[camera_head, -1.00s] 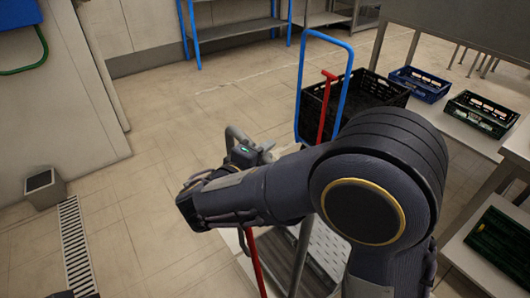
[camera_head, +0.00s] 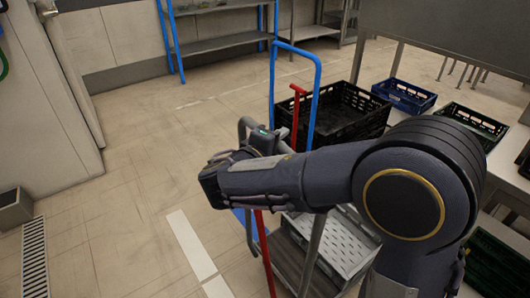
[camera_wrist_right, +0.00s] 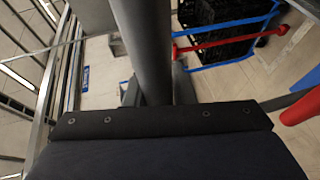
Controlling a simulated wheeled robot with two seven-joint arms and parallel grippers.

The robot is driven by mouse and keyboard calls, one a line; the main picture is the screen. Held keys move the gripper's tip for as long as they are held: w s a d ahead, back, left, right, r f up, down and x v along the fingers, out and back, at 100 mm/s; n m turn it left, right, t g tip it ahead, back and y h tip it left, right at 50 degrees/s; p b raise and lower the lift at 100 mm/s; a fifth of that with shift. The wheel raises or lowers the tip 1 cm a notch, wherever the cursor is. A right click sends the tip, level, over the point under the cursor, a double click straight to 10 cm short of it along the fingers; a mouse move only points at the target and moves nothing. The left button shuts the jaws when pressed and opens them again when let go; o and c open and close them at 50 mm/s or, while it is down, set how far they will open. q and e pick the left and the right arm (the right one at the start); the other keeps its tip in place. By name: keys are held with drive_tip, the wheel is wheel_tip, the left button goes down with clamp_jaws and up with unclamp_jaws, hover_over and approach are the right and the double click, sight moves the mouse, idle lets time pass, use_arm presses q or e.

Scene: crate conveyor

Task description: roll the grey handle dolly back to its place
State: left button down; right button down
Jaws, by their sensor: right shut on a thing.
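The grey handle dolly shows in the head view with its tubular grey handle (camera_head: 244,128) and its low grey perforated platform (camera_head: 345,245). My right gripper (camera_head: 258,142) is shut on the top of this handle. My right forearm hides much of the handle and part of the platform. In the right wrist view a thick grey tube (camera_wrist_right: 145,50) runs up from the dark gripper body (camera_wrist_right: 160,120); the fingertips are not clear there. My left gripper is not in view.
A blue-handled dolly (camera_head: 318,75) with a black crate (camera_head: 355,112) stands just beyond. A red T-handled rod (camera_head: 296,110) rises close by. White floor strips (camera_head: 190,245) and a drain grate (camera_head: 34,260) lie left. Crates (camera_head: 405,95) stand right. The left-hand floor is open.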

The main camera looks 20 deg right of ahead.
drive_tip(key=w+d+b, duration=0.1)
drive_tip(key=w+d, duration=0.4)
drive_tip(key=d, duration=1)
drive_tip(key=w+d+b, duration=0.1)
drive_tip(key=w+d, duration=0.4)
drive_tip(key=d, duration=1)
drive_tip(key=w+d+b, duration=0.1)
drive_tip(key=w+d, duration=0.5)
drive_tip(key=d, duration=0.8)
drive_tip(key=shift+d+r, duration=0.15)
drive_tip(key=shift+d, duration=0.25)
drive_tip(key=shift+r, duration=0.1)
drive_tip(key=c, duration=1.2)
unclamp_jaws()
drive_tip(key=shift+w+d+f, duration=0.1)
drive_tip(key=shift+d+f, duration=0.05)
drive_tip(key=shift+f, duration=0.05)
drive_tip(key=shift+c, duration=0.2)
